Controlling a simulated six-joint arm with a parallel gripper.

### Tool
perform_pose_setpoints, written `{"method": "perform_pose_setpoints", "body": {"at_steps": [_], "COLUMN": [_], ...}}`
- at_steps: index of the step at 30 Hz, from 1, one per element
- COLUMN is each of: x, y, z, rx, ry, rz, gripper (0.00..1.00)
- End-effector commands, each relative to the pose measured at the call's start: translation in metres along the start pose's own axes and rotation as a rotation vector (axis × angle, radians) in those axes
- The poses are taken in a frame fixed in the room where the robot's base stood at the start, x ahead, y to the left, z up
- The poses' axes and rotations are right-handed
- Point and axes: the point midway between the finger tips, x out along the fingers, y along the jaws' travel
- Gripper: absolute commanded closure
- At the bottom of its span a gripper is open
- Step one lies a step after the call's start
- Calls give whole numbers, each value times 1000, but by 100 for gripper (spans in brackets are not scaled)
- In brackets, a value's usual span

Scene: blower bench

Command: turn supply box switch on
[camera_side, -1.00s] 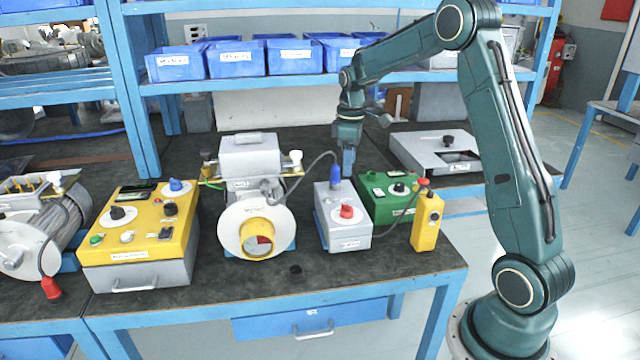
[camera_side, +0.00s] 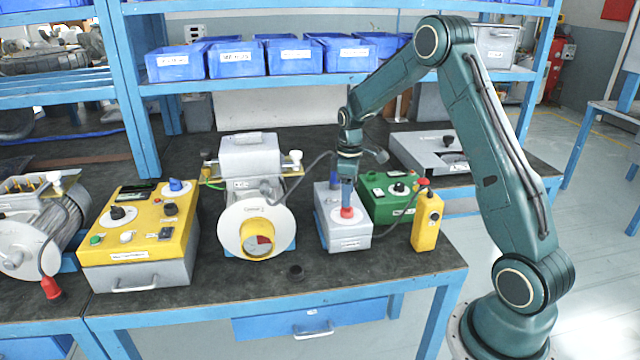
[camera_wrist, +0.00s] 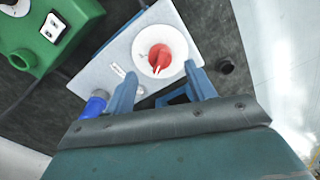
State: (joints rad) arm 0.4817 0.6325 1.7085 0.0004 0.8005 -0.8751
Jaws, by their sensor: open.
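The grey supply box (camera_side: 342,239) stands on the bench, right of the blower motor. Its red rotary switch (camera_side: 347,212) sits on a white round dial on the top face. In the wrist view the red switch (camera_wrist: 160,56) lies just beyond the fingertips, on the white dial (camera_wrist: 146,40). My gripper (camera_side: 347,203) points down over the box, its tips close to the switch. In the wrist view my gripper (camera_wrist: 160,84) is open, with a finger on either side of the switch's near edge. I cannot tell whether the fingers touch it.
A green box (camera_side: 380,207) and a yellow pendant with a red button (camera_side: 426,222) stand close on the right. The blower (camera_side: 256,205) is on the left, with a cable to the supply box. A yellow control box (camera_side: 140,235) stands further left.

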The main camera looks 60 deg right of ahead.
Motion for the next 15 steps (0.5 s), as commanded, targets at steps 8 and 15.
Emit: {"method": "perform_pose_setpoints", "body": {"at_steps": [8, 15], "x": [35, 46], "y": [0, 0], "z": [0, 0], "rx": [0, 0], "ry": [-2, -1], "rz": [-2, 0], "gripper": [45, 45]}}
